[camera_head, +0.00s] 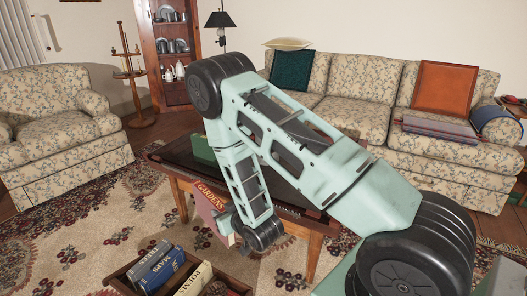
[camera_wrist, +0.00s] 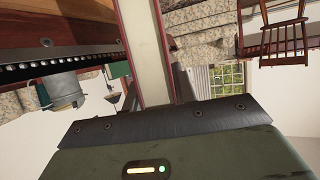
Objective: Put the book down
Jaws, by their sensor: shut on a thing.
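The book (camera_head: 208,205) is red with "GARDENS" on its spine and shows beside the front left side of the wooden coffee table (camera_head: 181,183). My gripper (camera_head: 228,222) is shut on it, mostly hidden by my own arm in the head view. In the wrist view, the book (camera_wrist: 143,45) stands between the two dark fingers of my gripper (camera_wrist: 157,88), its cream pages and red cover edges facing the camera. Whether the book touches the table cannot be told.
An open wooden crate (camera_head: 128,279) with a "MAPS" book (camera_head: 161,270) and a "POEMS" book (camera_head: 196,280) stands in front. A green object (camera_head: 203,148) sits on the table. A metal pot (camera_wrist: 62,90) shows in the wrist view. A sofa (camera_head: 340,108) stands behind.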

